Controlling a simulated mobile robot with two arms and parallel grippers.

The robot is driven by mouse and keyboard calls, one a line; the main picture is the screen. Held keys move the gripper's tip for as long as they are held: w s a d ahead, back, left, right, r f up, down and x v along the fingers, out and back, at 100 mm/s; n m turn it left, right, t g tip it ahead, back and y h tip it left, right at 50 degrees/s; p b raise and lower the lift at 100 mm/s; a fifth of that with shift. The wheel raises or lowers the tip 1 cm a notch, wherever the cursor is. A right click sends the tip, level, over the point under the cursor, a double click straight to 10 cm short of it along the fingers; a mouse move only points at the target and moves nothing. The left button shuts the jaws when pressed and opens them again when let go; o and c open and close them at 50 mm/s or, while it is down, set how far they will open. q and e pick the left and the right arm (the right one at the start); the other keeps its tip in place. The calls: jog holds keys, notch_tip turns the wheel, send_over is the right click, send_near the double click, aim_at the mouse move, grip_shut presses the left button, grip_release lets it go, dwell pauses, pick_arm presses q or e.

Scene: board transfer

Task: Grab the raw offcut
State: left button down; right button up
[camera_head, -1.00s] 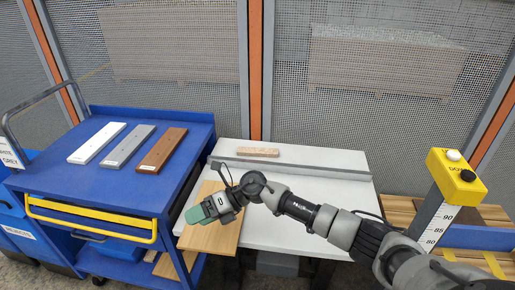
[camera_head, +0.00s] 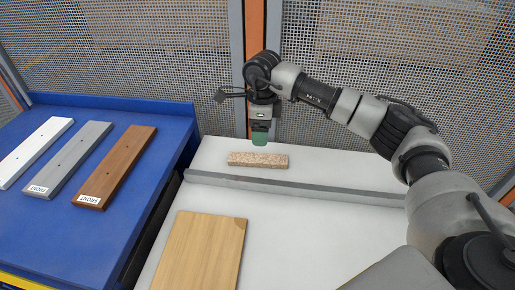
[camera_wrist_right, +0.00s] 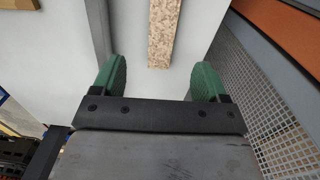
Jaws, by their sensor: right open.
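The raw offcut (camera_head: 258,160) is a short speckled chipboard strip lying flat on the white table, behind the grey rail. It also shows in the right wrist view (camera_wrist_right: 161,35), ahead of the fingers and roughly in line with the gap between them. My right gripper (camera_head: 260,140) has green fingers and points down just above and behind the offcut in the head view. In the wrist view its fingers (camera_wrist_right: 160,80) are spread wide with nothing between them. I cannot tell its exact height over the offcut. My left gripper is not in view.
A grey rail (camera_head: 310,188) runs along the table in front of the offcut. A light wooden board (camera_head: 200,252) lies at the table's front left. White (camera_head: 35,150), grey (camera_head: 68,160) and brown (camera_head: 117,165) boards lie on the blue cart (camera_head: 85,235). A mesh fence (camera_head: 340,90) stands close behind.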

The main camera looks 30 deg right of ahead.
send_over(263, 158)
notch_tip(263, 158, down, 5)
jog(key=shift+a+r, duration=0.15)
notch_tip(263, 158, down, 6)
jog(key=shift+r, duration=0.1)
jog(key=c, duration=1)
jog(key=shift+r, duration=0.1)
jog(key=shift+c, duration=0.2)
